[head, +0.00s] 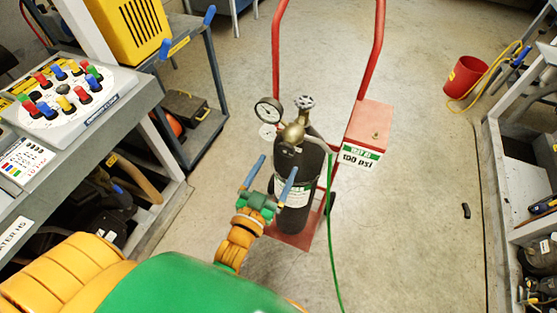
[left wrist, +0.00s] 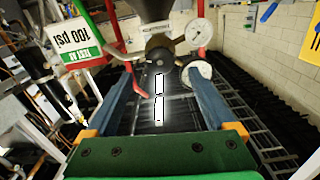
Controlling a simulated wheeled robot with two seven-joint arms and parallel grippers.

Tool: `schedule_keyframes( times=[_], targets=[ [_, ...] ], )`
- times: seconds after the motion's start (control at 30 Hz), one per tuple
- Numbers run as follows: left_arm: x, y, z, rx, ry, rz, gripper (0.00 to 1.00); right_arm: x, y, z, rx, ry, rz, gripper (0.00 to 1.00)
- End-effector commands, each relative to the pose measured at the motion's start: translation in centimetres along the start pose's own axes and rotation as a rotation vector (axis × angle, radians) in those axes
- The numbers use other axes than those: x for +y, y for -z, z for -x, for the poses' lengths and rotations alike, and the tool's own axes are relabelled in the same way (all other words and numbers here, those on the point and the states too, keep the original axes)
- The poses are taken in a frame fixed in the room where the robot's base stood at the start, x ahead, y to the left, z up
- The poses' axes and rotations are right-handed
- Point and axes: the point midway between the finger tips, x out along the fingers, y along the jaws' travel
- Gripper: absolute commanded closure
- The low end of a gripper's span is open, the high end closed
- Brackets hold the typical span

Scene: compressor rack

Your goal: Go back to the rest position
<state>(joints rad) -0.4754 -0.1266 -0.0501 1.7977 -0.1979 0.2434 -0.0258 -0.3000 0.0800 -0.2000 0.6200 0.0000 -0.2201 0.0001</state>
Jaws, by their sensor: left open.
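My left gripper (head: 277,165) reaches in from the bottom left of the head view, its two blue fingers spread apart with nothing between them. It hangs in front of a dark gas cylinder (head: 290,215) with a brass regulator (head: 292,134), a round gauge (head: 268,111) and a grey valve wheel (head: 305,101). The left wrist view shows the open fingers (left wrist: 161,75) with two gauges (left wrist: 200,32) near the right finger. Whether a finger touches the cylinder, I cannot tell. My right gripper is not in view.
The cylinder stands on a red hand truck (head: 371,45) with a box signed "100 psi" (head: 360,154). A green hose (head: 334,245) runs down. A panel with coloured knobs (head: 65,95) is left, a shelf (head: 505,205) right. A red bucket (head: 465,77) stands back right. Floor between is mostly clear.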

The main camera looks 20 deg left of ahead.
Motion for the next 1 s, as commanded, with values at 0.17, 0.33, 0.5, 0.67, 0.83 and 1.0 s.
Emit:
schedule_keyframes(
  times=[0.17, 0.33, 0.5, 0.67, 0.83, 1.0],
  targets=[
    [0.1, -0.4, 0.0, -0.011, -0.003, 0.001, 0.11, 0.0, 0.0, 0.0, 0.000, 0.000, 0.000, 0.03],
    [2.5, -10.6, 2.3, -0.308, -0.086, 0.017, 0.11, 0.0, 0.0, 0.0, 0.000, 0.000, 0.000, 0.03],
    [3.6, -25.6, 12.3, -0.834, -0.182, -0.002, 0.11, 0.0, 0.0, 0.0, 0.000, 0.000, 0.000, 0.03],
    [1.3, -33.1, 23.8, -1.244, -0.205, -0.048, 0.11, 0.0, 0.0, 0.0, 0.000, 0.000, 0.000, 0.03],
    [-0.9, -35.1, 30.0, -1.448, -0.195, -0.077, 0.11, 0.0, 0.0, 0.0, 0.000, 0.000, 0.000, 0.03],
    [-1.1, -35.2, 30.8, -1.471, -0.194, -0.080, 0.11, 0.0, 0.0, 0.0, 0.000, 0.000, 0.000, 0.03]
  ],
)
